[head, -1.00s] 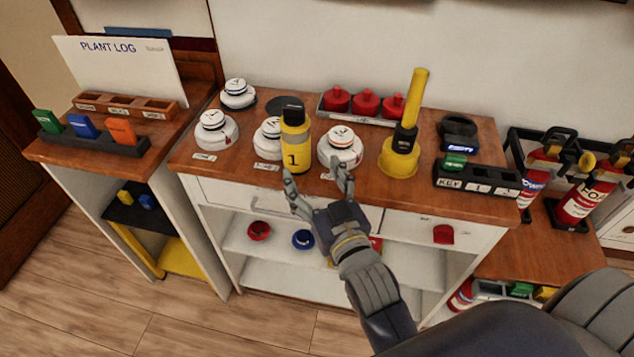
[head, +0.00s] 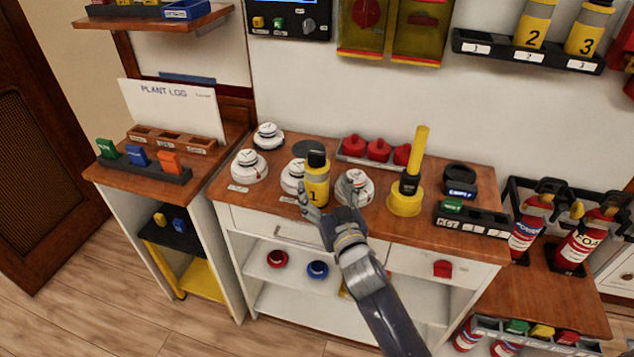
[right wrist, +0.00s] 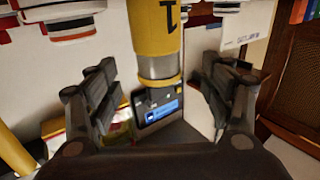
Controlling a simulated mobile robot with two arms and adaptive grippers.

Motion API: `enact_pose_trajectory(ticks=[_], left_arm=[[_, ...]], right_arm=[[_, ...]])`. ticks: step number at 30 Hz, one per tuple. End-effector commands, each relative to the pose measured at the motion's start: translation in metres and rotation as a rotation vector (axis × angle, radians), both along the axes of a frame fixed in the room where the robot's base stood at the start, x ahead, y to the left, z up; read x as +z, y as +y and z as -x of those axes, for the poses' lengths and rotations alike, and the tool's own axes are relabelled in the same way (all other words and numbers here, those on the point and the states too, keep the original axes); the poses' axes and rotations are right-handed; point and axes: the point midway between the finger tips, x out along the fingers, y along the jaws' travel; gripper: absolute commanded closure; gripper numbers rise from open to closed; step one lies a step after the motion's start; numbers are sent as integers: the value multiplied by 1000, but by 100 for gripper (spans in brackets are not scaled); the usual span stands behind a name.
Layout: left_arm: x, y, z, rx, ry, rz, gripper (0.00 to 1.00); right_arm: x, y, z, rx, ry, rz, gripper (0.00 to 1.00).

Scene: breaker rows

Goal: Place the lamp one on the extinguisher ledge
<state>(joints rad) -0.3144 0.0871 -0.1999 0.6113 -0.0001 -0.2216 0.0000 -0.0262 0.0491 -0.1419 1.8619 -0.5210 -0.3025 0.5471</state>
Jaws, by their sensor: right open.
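Lamp one (head: 316,184), a yellow cylinder with a black top and a "1", stands upright on the wooden cabinet top among white domed detectors. My right gripper (head: 326,191) is open in front of it, fingers spread toward its sides. In the right wrist view the yellow lamp (right wrist: 155,40) with its grey band shows between the two open fingers (right wrist: 160,88); I see gaps on both sides. The lower wooden ledge (head: 530,287) at the right holds fire extinguishers (head: 578,246). My left gripper is not in view.
White detectors (head: 249,167) stand close around the lamp. A yellow tool with an upright handle (head: 407,200) and a black key rack (head: 472,221) stand to its right. Lamps two (head: 535,24) and three (head: 588,30) sit in a wall rack. The ledge's front is bare.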

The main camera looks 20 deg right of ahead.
Motion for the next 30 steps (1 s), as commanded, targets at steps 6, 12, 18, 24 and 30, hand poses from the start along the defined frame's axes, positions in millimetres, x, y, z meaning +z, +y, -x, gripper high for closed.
enact_pose_trajectory(ticks=[6, 12, 18, 24, 30], left_arm=[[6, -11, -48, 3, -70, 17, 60], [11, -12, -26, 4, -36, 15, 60], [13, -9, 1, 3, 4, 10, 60], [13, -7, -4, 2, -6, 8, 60], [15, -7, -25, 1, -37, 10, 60]], right_arm=[[0, 0, -17, 0, 1, 1, 26], [1, -3, -38, 0, 0, 1, 26], [-1, -4, -61, 0, 0, 0, 26], [-2, -4, -68, 0, 0, 1, 26], [-2, -4, -68, 0, 1, 1, 37]])
